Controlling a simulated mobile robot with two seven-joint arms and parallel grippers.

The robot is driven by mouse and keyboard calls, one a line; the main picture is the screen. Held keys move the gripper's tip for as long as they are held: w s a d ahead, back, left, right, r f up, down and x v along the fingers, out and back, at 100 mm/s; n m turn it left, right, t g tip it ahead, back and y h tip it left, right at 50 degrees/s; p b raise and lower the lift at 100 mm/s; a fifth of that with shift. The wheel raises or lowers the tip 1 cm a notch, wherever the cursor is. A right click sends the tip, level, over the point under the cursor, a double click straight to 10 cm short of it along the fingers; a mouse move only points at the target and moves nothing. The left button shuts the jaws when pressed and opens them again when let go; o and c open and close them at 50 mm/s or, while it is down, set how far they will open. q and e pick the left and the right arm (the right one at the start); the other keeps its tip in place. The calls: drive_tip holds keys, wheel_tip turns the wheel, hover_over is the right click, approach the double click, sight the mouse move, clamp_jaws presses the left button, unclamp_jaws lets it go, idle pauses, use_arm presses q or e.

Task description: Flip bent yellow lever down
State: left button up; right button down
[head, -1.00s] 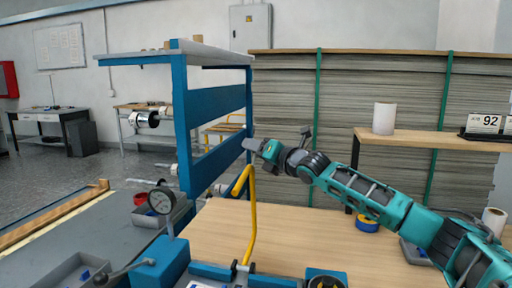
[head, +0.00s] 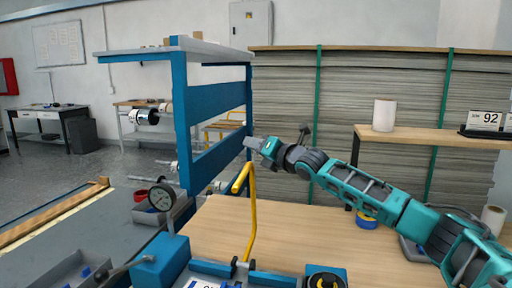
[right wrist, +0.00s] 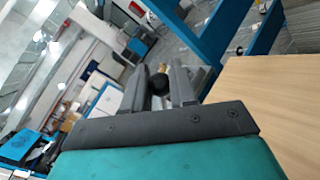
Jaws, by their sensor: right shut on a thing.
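The bent yellow lever (head: 251,215) rises from the blue machine (head: 210,268) at the bottom centre of the head view. It stands upright, and its top bends to the left. My right gripper (head: 249,142) is just above the bend in the picture, near the blue frame. In the right wrist view, its fingers (right wrist: 160,88) are around a dark round knob (right wrist: 158,84). A small gold-coloured part shows behind the knob. I cannot tell whether the knob belongs to the yellow lever. My left gripper is not in view.
The blue frame (head: 215,101) with a grey top stands behind the lever. A round gauge (head: 161,196) is on the left. A wooden tabletop (head: 310,238) is mostly bare to the right, with a blue tape roll (head: 366,221). A white roll (head: 384,116) stands on a wooden shelf.

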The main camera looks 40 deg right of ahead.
sight(235, 187)
idle(0.3)
